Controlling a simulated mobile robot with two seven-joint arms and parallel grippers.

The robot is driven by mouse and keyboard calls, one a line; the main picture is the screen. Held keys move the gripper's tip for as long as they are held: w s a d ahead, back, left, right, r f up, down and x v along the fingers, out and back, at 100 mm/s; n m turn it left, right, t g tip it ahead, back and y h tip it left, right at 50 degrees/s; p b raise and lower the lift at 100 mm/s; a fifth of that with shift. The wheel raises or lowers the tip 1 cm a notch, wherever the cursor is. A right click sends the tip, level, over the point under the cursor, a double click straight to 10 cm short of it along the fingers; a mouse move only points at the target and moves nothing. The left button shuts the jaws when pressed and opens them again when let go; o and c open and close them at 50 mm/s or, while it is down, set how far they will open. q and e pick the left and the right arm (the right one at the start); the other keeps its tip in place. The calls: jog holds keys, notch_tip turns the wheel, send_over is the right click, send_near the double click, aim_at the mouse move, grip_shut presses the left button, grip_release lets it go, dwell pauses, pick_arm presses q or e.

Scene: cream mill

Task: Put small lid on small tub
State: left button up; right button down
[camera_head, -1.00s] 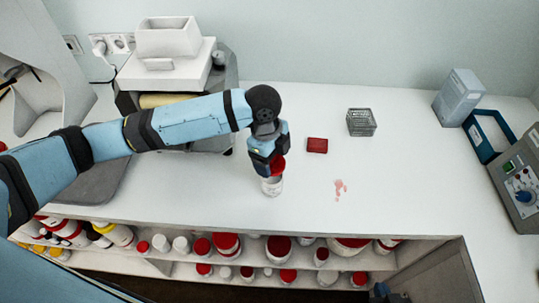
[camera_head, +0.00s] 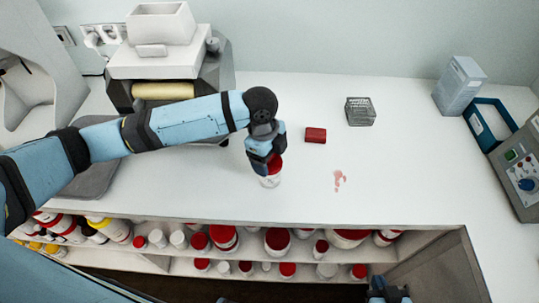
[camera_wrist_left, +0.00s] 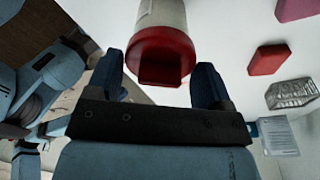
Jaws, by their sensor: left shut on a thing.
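The small tub (camera_head: 270,182) is white and stands upright on the counter near its front edge. It also shows in the left wrist view (camera_wrist_left: 163,13). The small red lid (camera_head: 274,165) is at the tub's top, right at its mouth. In the left wrist view the lid (camera_wrist_left: 160,47) lines up with the tub's end; I cannot tell if it is fully seated. My left gripper (camera_head: 268,163) is shut on the lid from above, its fingers (camera_wrist_left: 160,78) on either side. My right gripper (camera_head: 388,293) is at the bottom edge, mostly cut off.
A red block (camera_head: 316,135) and a wire basket (camera_head: 360,112) are behind and right of the tub. A pink spill (camera_head: 339,180) lies to the right. Shelves below the counter (camera_head: 420,175) hold several tubs and bottles. The counter's middle right is mostly clear.

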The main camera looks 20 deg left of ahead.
pick_arm(q)
jog(key=shift+p, duration=0.4)
jog(key=shift+f+p, duration=0.1)
jog(key=shift+p, duration=0.7)
dwell(1.1)
jog(key=shift+f+p, duration=0.4)
jog(key=shift+p, duration=0.2)
dwell(0.9)
jog(key=shift+f+p, duration=0.15)
jog(key=shift+p, duration=0.25)
dwell(0.3)
jog(key=o, duration=0.9)
